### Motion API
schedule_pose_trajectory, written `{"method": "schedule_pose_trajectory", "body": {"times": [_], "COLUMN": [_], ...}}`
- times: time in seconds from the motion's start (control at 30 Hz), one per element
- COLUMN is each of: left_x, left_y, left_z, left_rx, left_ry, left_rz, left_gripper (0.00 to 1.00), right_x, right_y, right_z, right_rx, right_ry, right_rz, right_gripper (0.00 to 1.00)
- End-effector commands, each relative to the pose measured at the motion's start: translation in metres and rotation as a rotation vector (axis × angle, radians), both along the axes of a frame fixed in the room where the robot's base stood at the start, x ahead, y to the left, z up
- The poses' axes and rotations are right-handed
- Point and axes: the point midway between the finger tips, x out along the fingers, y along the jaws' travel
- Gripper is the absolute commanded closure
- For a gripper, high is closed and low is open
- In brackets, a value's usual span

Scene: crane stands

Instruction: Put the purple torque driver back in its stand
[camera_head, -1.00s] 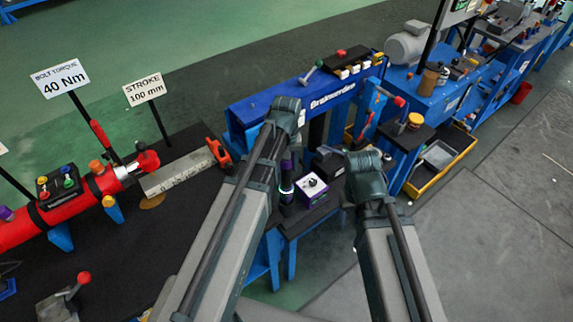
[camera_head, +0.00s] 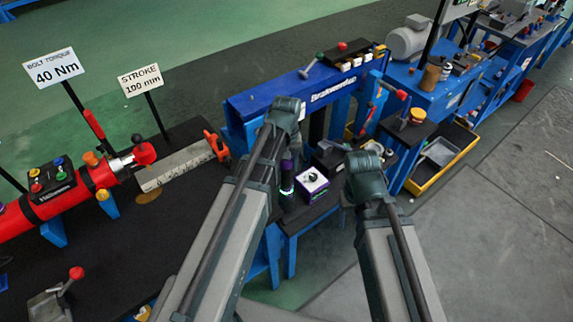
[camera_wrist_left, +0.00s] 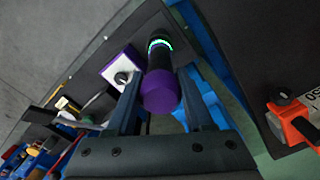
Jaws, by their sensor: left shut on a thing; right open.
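The purple torque driver (camera_head: 287,178) has a purple cap, a black body and a glowing ring. It also shows end-on in the left wrist view (camera_wrist_left: 161,92), between the fingers of my left gripper (camera_wrist_left: 160,105), which is shut on it. In the head view my left forearm hides these fingers. A white and purple box with a black knob (camera_head: 312,184) stands just right of the driver and also shows in the left wrist view (camera_wrist_left: 122,72). I cannot make out a separate stand around the driver. My right gripper (camera_head: 364,177) is right of the box; its fingers are mostly hidden.
A blue beam frame (camera_head: 300,92) stands behind. A red cylinder rig (camera_head: 70,195) lies on the black table at left, with a torque sign (camera_head: 56,68) and a stroke sign (camera_head: 140,80). A yellow-edged tray (camera_head: 440,160) is at right. Grey floor (camera_head: 490,240) is clear.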

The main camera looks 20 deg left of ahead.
Motion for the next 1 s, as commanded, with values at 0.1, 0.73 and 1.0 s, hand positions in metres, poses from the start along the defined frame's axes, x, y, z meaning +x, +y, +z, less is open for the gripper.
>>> {"method": "schedule_pose_trajectory", "body": {"times": [0.1,0.73,1.0], "left_x": [0.0,0.0,0.0], "left_y": [0.0,0.0,0.0], "left_z": [-0.006,-0.014,-0.014], "left_rx": [0.0,0.0,0.0], "left_ry": [0.0,0.0,0.0], "left_rz": [0.0,0.0,0.0], "left_gripper": [1.0,0.13,0.13], "right_x": [0.0,0.0,0.0], "right_y": [0.0,0.0,0.0], "right_z": [-0.006,-0.014,-0.014], "right_rx": [0.0,0.0,0.0], "right_ry": [0.0,0.0,0.0], "right_rz": [0.0,0.0,0.0], "right_gripper": [0.38,0.38,0.38]}}
